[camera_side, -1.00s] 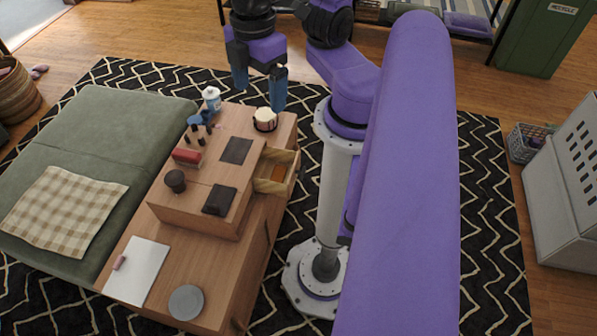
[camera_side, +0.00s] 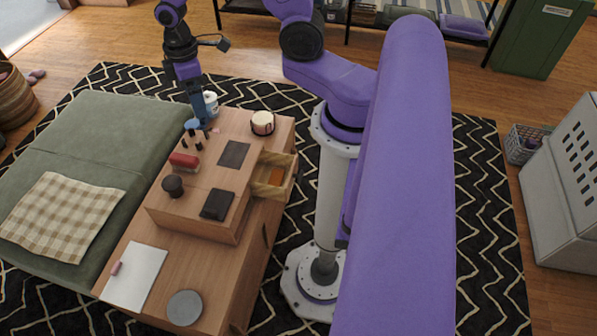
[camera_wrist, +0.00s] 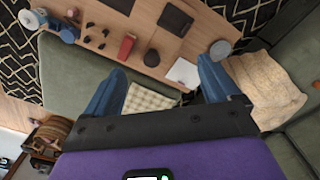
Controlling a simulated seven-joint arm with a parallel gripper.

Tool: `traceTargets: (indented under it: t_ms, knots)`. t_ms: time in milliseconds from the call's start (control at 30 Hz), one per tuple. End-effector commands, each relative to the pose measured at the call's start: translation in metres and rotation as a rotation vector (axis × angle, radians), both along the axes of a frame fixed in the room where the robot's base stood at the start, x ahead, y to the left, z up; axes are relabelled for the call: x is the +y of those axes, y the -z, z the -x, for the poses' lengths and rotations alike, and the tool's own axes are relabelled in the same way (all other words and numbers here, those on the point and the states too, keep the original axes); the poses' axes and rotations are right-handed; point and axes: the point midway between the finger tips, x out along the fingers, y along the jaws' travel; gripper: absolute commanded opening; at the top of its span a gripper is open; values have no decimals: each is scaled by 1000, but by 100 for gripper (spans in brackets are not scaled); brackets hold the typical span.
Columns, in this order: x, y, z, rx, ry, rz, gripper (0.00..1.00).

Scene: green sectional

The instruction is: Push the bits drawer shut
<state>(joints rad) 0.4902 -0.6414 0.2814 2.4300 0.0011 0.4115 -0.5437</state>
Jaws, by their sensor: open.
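The bits drawer (camera_side: 288,186) sticks out from the right side of the small wooden cabinet (camera_side: 195,213) in the side view. It is open, with something orange inside. In the wrist view the cabinet top shows at the upper edge, and I cannot make out the drawer. My gripper (camera_side: 198,118) is raised near the far end of the wooden table, left of and apart from the drawer. In the wrist view its two blue fingers (camera_wrist: 161,74) are spread with nothing between them.
A white bottle (camera_side: 211,103) and a round tin (camera_side: 262,123) stand behind. The green sofa (camera_side: 110,130) lies left.

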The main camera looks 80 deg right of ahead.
Motion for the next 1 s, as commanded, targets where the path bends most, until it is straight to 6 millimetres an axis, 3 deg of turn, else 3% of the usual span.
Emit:
traceTargets:
  t_ms: [200,467,767,1000]
  knots:
    - [-41,30,-13,7,94,3,89]
    - [-88,66,-10,10,196,3,89]
    - [-135,108,20,15,315,2,89]
    - [-160,142,59,16,411,1,89]
